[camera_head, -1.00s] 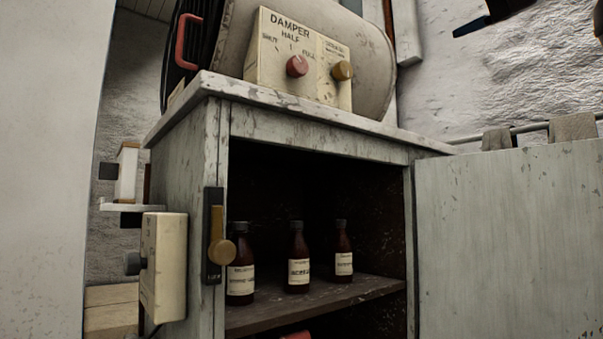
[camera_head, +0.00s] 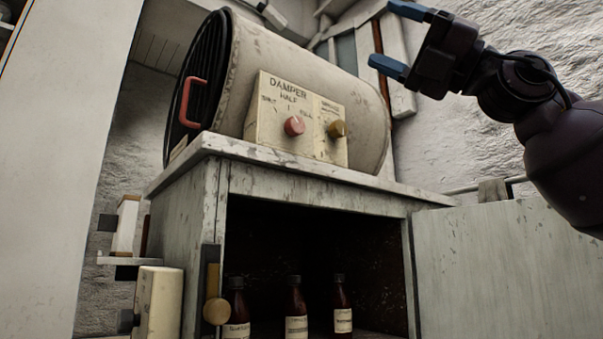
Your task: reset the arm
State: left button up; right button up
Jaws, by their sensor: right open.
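My right gripper (camera_head: 390,39) shows at the upper right, on a dark arm that comes in from the right edge. Its two blue-tipped fingers point left and stand apart, with nothing between them. It is up beside the right end of the cream drum (camera_head: 300,75), in front of the rough white wall, and touches nothing that I can see. My left gripper is not in view.
A worn cabinet (camera_head: 190,210) stands below the drum, its door (camera_head: 500,260) open to the right. Several dark bottles (camera_head: 297,305) are inside. A white panel (camera_head: 60,150) fills the left.

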jog(key=w+d+f+m+t+h, duration=0.2)
jog(key=w+f+m+t, duration=0.7)
jog(key=f, duration=0.4)
jog(key=w+d+f+m+t+h, duration=0.2)
jog(key=w+f+m+t, duration=0.5)
jog(key=w+f+m, duration=0.55)
jog(key=d+f+m+t+h, duration=0.15)
jog(key=f+m+h, duration=0.45)
jog(key=f, duration=0.8)
jog(key=d+f+m+t+h, duration=0.1)
jog(key=d+f+m+h, duration=0.4)
jog(key=f, duration=1)
jog(key=s+d+f+m+g+h, duration=0.15)
jog(key=s+f+m+h, duration=0.35)
jog(key=f, duration=0.9)
jog(key=s+f+m+g+h, duration=0.1)
jog(key=s+f+m+g, duration=0.4)
jog(key=f, duration=0.9)
jog(key=s+d+f+m+g+h, duration=0.1)
jog(key=s+f+g, duration=0.1)
jog(key=s+f, duration=0.7)
jog(key=s+d+f+m+g+h, duration=0.1)
jog(key=s+d+f+h, duration=0.1)
jog(key=s+f, duration=0.8)
jog(key=s, duration=0.5)
jog(key=shift+s+d+m+g, duration=0.25)
jog(key=shift+m+g, duration=0.1)
jog(key=shift+g, duration=0.05)
